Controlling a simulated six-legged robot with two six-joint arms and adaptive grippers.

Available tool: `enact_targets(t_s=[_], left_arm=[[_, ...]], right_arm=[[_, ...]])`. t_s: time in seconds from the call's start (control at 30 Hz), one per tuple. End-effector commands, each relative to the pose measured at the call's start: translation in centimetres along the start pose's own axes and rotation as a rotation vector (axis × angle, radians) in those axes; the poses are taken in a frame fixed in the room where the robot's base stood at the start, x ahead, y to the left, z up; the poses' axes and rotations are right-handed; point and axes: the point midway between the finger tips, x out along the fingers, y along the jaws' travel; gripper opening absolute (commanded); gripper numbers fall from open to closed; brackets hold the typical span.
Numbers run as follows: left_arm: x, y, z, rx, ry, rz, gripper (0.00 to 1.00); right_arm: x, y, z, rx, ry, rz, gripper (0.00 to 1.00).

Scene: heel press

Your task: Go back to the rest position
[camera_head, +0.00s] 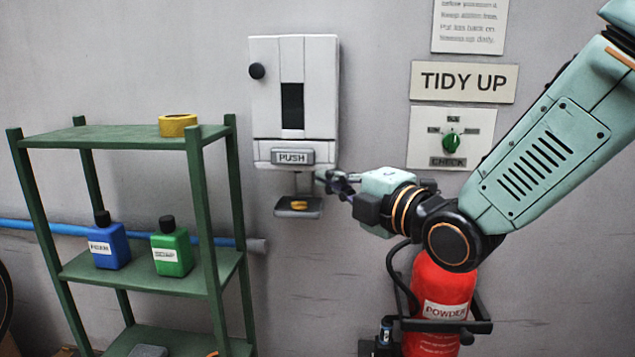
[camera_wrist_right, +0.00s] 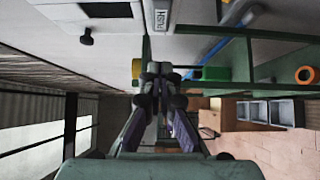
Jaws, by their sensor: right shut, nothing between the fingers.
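My right gripper (camera_head: 335,184) is shut and empty, just right of and below the PUSH bar of the white wall dispenser (camera_head: 265,100). The PUSH bar (camera_head: 292,157) also shows in the right wrist view (camera_wrist_right: 161,17). Under the dispenser a small tray (camera_head: 284,210) holds a small yellow-orange lump (camera_head: 299,205). The gripper's fingertips are near the tray's right side; whether they touch anything I cannot tell. In the right wrist view the closed fingers (camera_wrist_right: 160,75) meet at the middle. My left gripper is not in view.
A green shelf (camera_head: 150,133) at left holds a yellow tape roll (camera_head: 178,125), a blue bottle (camera_head: 108,245) and a green bottle (camera_head: 171,250). A red extinguisher (camera_head: 436,290) stands below my right arm. A dial panel (camera_head: 450,138) is on the wall. A blue pipe (camera_head: 50,228) runs behind the shelf.

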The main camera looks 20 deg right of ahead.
Motion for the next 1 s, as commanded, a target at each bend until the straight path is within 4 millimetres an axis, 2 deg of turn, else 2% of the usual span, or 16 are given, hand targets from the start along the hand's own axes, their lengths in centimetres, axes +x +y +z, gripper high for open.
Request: enact_targets(t_s=[0.13,0.23,0.37,0.43,0.47,0.53,0.6,0.77,0.8,1.0], left_arm=[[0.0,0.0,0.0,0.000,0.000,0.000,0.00],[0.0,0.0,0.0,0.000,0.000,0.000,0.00],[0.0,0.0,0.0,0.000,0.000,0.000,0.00],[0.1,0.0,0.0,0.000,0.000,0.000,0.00],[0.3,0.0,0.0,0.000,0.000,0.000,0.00],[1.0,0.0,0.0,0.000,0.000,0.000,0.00],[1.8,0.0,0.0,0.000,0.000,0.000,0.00],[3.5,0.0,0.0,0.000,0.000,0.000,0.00],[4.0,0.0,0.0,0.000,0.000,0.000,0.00],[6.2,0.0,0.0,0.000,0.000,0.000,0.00]], right_arm=[[0.0,0.0,0.0,0.021,0.000,0.000,0.00],[0.0,-0.2,0.1,0.120,-0.005,-0.011,0.00],[-0.3,-1.5,0.9,0.399,-0.060,-0.049,0.00],[-0.6,-2.8,1.3,0.572,-0.107,-0.078,0.00],[-0.7,-4.1,1.5,0.649,-0.133,-0.097,0.00],[-1.3,-8.2,1.8,0.831,-0.206,-0.156,0.00],[-2.2,-13.1,1.9,1.006,-0.296,-0.220,0.00],[-5.1,-23.3,1.5,1.297,-0.509,-0.342,0.00],[-6.0,-25.8,1.3,1.354,-0.566,-0.368,0.00],[-11.9,-37.5,-0.5,1.568,-0.860,-0.495,0.00]])
